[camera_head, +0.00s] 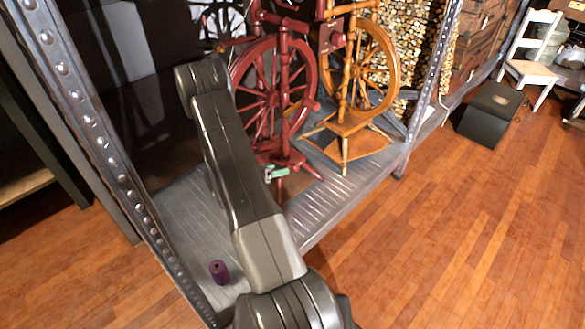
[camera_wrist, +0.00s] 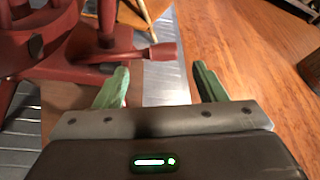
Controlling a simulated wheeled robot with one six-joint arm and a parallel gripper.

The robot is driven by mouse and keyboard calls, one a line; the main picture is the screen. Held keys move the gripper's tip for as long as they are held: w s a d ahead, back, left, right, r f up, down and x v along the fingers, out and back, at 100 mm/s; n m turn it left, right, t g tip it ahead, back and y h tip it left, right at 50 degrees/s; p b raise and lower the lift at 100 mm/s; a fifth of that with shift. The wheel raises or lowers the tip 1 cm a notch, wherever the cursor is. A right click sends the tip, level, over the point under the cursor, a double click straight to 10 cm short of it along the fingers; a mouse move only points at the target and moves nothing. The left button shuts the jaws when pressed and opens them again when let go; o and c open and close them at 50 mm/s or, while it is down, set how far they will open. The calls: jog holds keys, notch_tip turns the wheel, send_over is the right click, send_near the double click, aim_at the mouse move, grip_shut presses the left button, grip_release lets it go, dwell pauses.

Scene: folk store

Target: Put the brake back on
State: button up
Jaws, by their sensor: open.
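A red spinning wheel (camera_head: 243,75) stands on the metal shelf behind my arm, which hides part of it. In the wrist view, its red wooden parts (camera_wrist: 60,45) fill the upper left. A red peg with a knobbed end (camera_wrist: 162,51) points right, just beyond my fingertips. My gripper (camera_wrist: 160,85) is open with its green fingers apart, and nothing shows held between them. In the head view, my gripper (camera_head: 277,173) is low in front of the red wheel. I cannot tell which part is the brake.
An orange spinning wheel (camera_head: 345,122) stands right of the red one. A purple spool (camera_head: 219,271) is on the metal shelf (camera_head: 185,215) at lower left. Metal posts (camera_head: 82,105) border the shelf. A black box (camera_head: 491,112) and white chair (camera_head: 538,70) stand right. The wooden floor (camera_head: 460,230) is clear.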

aim_at(290, 167)
jog(key=b+x, duration=0.1)
jog(key=x, duration=0.7)
jog(key=shift+w+d+f, duration=0.1)
jog(key=shift+d, duration=0.1)
jog(key=c, duration=1.4)
jog(key=shift+a+b, duration=0.15)
jog(key=shift+b, duration=0.15)
